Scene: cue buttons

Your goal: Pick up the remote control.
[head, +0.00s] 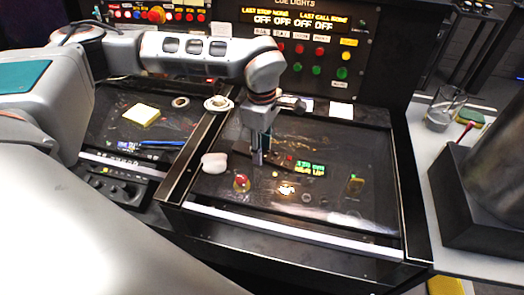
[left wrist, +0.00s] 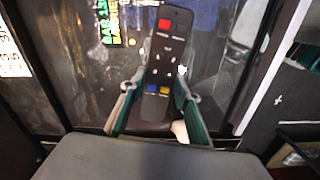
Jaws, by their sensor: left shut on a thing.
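The remote control (left wrist: 165,55) is a long dark handset with red, blue and yellow buttons. In the left wrist view it lies between the two fingers of my left gripper (left wrist: 157,92), which is shut on it near its lower end. In the head view my left gripper (head: 260,156) points down at the console top, with the dark remote (head: 236,158) low between its fingers. I cannot tell whether the remote touches the console. My right gripper is not in view.
The console panel (head: 330,205) carries a red knob (head: 241,182) and a lit green display (head: 311,169). A white rounded object (head: 214,163) lies left of the gripper. A cup on a saucer (head: 218,103), yellow notes (head: 141,115) and a blue pen (head: 162,143) are further left.

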